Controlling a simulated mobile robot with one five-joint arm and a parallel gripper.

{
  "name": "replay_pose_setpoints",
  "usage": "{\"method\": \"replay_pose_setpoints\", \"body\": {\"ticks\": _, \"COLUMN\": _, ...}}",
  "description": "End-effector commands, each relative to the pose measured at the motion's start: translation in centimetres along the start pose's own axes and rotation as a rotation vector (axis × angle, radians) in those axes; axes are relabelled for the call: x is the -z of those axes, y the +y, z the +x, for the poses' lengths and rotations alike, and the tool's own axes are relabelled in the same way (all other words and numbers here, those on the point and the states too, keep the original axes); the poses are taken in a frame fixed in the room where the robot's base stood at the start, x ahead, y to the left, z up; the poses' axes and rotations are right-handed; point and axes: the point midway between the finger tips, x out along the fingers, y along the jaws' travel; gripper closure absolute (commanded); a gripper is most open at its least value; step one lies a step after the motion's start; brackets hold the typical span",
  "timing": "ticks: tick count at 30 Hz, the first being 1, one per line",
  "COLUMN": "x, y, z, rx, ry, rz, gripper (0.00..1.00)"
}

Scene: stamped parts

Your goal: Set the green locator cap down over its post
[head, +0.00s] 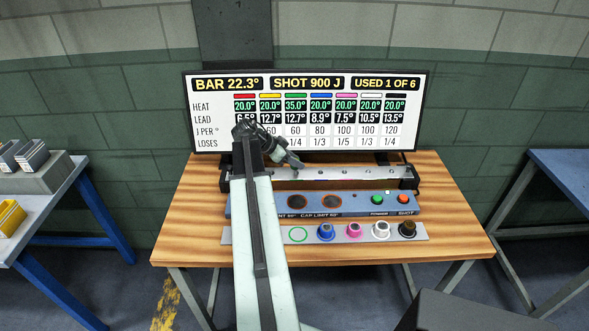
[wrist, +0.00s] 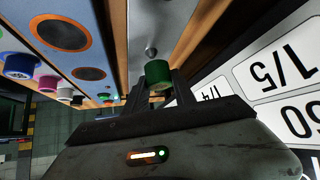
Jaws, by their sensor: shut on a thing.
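My gripper (head: 294,164) is over the left part of the pale bar (head: 345,174) at the back of the bench. In the wrist view, my gripper (wrist: 160,88) is shut on the green locator cap (wrist: 158,71). I cannot make out the cap in the head view. A small round metal post (wrist: 151,52) stands on the bar just beyond the cap in the wrist view, and the two appear apart. Several small dark posts show along the bar in the head view. I cannot tell which post belongs to the green cap.
A blue panel (head: 350,205) with two dark discs lies between strip and bar. A display board (head: 310,84) stands close behind.

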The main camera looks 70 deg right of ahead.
Motion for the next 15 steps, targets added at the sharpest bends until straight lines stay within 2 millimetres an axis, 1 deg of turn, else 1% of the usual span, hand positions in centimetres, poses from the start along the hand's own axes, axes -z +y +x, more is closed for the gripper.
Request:
{"method": "replay_pose_setpoints", "body": {"ticks": 1, "x": -1.3, "y": 0.3, "z": 1.8, "rx": -0.005, "ry": 0.001, "rz": 0.004, "gripper": 1.00}}
{"method": "replay_pose_setpoints", "body": {"ticks": 3, "x": -1.6, "y": 0.5, "z": 2.6, "rx": -0.009, "ry": 0.001, "rz": 0.008, "gripper": 1.00}}
{"method": "replay_pose_setpoints", "body": {"ticks": 9, "x": -1.1, "y": 0.6, "z": 2.5, "rx": -0.012, "ry": 0.001, "rz": 0.012, "gripper": 1.00}}
{"method": "replay_pose_setpoints", "body": {"ticks": 14, "x": -1.3, "y": 0.7, "z": 2.8, "rx": -0.013, "ry": 0.001, "rz": 0.013, "gripper": 1.00}}
{"method": "replay_pose_setpoints", "body": {"ticks": 15, "x": -1.3, "y": 0.7, "z": 2.9, "rx": -0.013, "ry": 0.001, "rz": 0.013, "gripper": 0.66}}
